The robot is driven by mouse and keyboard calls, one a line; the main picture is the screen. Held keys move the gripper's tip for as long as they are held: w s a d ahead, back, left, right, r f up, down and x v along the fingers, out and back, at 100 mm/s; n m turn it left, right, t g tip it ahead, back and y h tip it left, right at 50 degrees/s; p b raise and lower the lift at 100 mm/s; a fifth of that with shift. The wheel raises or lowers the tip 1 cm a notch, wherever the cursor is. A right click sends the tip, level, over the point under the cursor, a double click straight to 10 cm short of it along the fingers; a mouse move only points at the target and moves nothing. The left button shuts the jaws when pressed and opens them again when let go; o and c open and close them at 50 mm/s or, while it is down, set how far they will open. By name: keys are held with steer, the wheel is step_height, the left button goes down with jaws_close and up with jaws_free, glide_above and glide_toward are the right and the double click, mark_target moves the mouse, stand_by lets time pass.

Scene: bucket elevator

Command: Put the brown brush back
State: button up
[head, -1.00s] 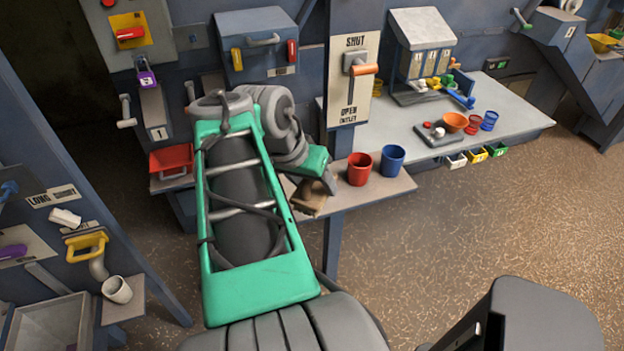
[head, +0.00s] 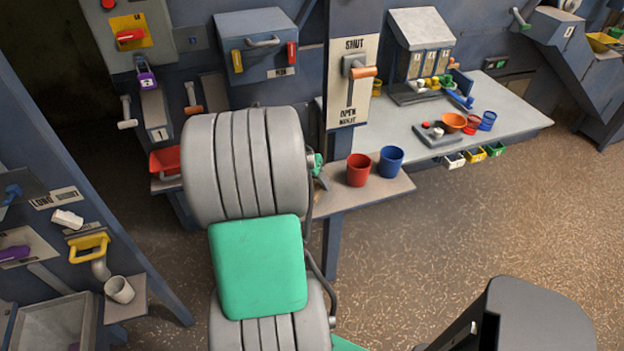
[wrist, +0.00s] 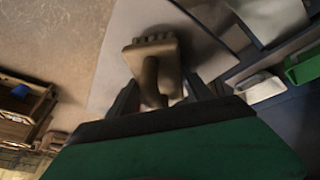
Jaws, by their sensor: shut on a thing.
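The brown brush (wrist: 152,53) shows in the wrist view with its blocky, bristled head pointing away from my gripper (wrist: 160,92). My gripper is shut on the brush's curved handle. In the head view my arm's grey and green links block the view of the brush. Only a small bit of green and dark grey shows past the arm's right side there, beside the left part of the small shelf. The brush's resting place cannot be told from these frames.
The small shelf (head: 343,196) holds a red cup (head: 359,170) and a blue cup (head: 391,161). A post with an orange-handled outlet lever (head: 362,71) rises behind it. A grey workbench (head: 510,110) stands at the back right. Open floor lies at the right.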

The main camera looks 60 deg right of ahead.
steer(key=shift+f, duration=0.1)
steer(key=o, duration=1.6)
